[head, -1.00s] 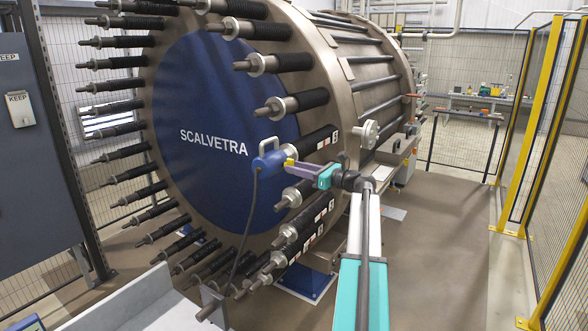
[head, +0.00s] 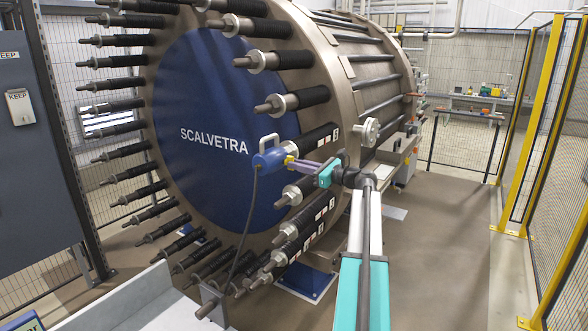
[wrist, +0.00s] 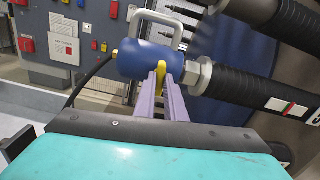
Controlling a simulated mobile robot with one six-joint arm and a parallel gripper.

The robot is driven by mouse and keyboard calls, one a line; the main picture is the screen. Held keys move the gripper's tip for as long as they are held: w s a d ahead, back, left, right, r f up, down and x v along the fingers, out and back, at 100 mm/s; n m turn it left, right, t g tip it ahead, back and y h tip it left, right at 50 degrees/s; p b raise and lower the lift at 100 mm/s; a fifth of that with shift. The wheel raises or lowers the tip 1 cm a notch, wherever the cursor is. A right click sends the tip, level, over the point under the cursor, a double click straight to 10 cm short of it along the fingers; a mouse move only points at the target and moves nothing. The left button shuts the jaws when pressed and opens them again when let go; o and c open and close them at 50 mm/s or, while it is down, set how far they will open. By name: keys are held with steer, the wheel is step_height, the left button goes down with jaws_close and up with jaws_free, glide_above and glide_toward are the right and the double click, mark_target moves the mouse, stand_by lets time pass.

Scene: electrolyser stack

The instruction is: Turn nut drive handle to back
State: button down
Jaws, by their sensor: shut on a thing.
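The nut drive is a blue cylinder (head: 269,159) with a grey loop handle on its top and a black cable hanging from it. It sits at the end of a bolt on the right side of the stack's blue end face. My gripper (head: 291,162) comes from the right, its purple fingers shut on a small yellow handle on the drive. In the wrist view the blue drive (wrist: 150,60) lies straight ahead, with the yellow handle (wrist: 160,74) upright between the fingertips. A nut and black-sleeved bolt show just right of it. The drive's far side is hidden.
Bolts with black sleeves (head: 305,99) ring the stack close above and below my gripper. A grey cabinet (head: 28,110) stands at the left and a yellow-framed fence (head: 540,130) at the right. The floor (head: 450,230) right of my arm is clear.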

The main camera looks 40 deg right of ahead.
steer(key=shift+n+b, duration=1.6)
steer(key=shift+b, duration=0.15)
steer(key=shift+f+n+b, duration=0.15)
steer(key=shift+n+b, duration=0.65)
steer(key=shift+b, duration=0.25)
steer(key=shift+n+b, duration=1.5)
steer(key=shift+b, duration=0.2)
steer(key=shift+n+b, duration=1.7)
steer(key=shift+b, duration=0.55)
steer(key=shift+n+b, duration=2.6)
steer(key=shift+b, duration=0.7)
steer(key=c, duration=1.7)
jaws_free()
steer(key=shift+s, duration=0.1)
